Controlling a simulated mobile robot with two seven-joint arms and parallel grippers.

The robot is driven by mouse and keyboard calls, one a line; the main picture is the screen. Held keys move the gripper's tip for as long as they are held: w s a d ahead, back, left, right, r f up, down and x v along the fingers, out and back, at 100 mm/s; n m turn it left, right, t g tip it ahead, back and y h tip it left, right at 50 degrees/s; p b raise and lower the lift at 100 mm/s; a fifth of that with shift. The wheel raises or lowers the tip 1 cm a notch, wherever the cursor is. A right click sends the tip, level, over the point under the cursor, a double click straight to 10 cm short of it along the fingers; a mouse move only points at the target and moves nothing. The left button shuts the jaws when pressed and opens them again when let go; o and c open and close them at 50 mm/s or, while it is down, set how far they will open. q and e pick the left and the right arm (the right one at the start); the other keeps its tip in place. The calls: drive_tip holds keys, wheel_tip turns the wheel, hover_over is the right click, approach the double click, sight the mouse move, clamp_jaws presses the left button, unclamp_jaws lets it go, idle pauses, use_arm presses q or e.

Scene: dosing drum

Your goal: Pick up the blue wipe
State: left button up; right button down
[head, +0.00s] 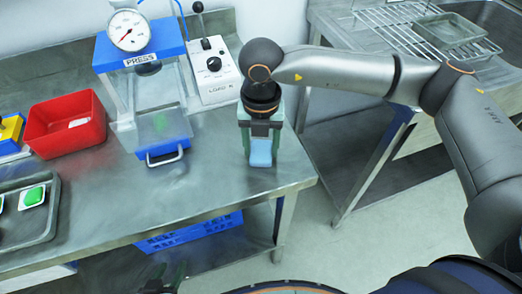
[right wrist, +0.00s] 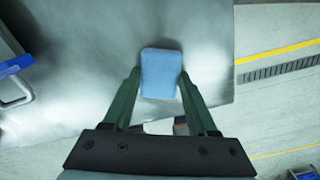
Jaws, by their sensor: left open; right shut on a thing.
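The blue wipe (head: 261,153) is a small, light blue rounded rectangle at the right end of the steel bench. My right gripper (head: 261,160) points down over it, with its green fingers on either side. In the right wrist view the wipe (right wrist: 160,70) sits between the two fingertips (right wrist: 159,76), and the gripper is shut on it. I cannot tell whether the wipe touches the bench top or is just clear of it. My left gripper (head: 165,279) is open and empty at the bottom of the head view, in front of the bench.
On the bench (head: 215,190) stand a blue press with a dial (head: 128,30), a grey control box with a lever (head: 212,75), a red bin (head: 68,125) and a grey tray (head: 35,228). A blue crate (head: 190,233) sits underneath. A sink unit with a rack (head: 395,30) stands right.

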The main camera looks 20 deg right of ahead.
sight(261, 150)
drive_tip(key=shift+r, duration=0.5)
wheel_tip(261, 150, up, 2)
drive_tip(key=shift+r, duration=0.25)
drive_tip(key=s+a+r, duration=0.3)
drive_tip(key=s+r, duration=0.1)
drive_tip(key=s, duration=0.2)
drive_tip(key=s+a+r, duration=0.3)
drive_tip(key=s+r, duration=0.2)
drive_tip(key=s, duration=0.1)
drive_tip(key=shift+s+a+r+b, duration=0.25)
drive_tip(key=shift+r+b, duration=0.05)
drive_tip(key=shift+b, duration=0.1)
drive_tip(key=c, duration=0.8)
unclamp_jaws()
drive_tip(key=c, duration=0.6)
drive_tip(key=shift+w, duration=0.1)
